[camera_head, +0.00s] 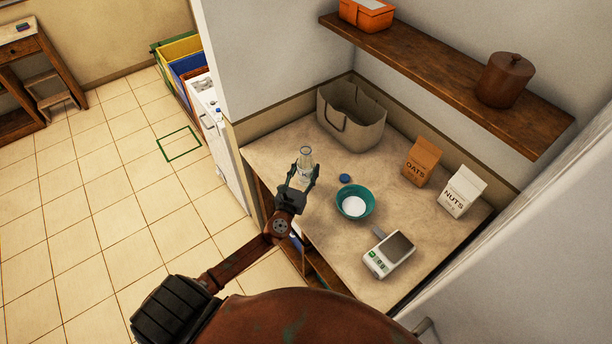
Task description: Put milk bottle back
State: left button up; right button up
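The milk bottle (305,158) is clear glass, stands about upright near the counter's left front edge, and has no cap on. My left gripper (303,172) has a finger on each side of its lower body and appears shut on it. I cannot tell whether the bottle touches the counter. A blue cap (345,177) lies on the counter to its right. A teal bowl (368,205) holding something white stands nearby. My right gripper is not in view.
On the counter (300,238) are a beige bag (368,133), an oats carton (421,163), a nuts carton (461,192) and a scale (380,262). A wooden shelf (440,70) above holds an orange box (366,14) and a brown lidded pot (504,80). Tall white panel (550,250) at right.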

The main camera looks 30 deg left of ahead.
aim_at(306, 174)
pick_arm(q)
jog(key=shift+w+a+f, duration=0.15)
jog(key=shift+w+f, duration=0.1)
notch_tip(306, 174, down, 3)
jog(key=shift+w+a+f+b, duration=0.1)
jog(key=shift+a+f+b, duration=0.1)
jog(key=shift+b, duration=0.55)
jog(key=shift+d+r, duration=0.1)
jog(key=shift+f, duration=0.25)
jog(key=o, duration=1.5)
jog(key=shift+r, duration=0.1)
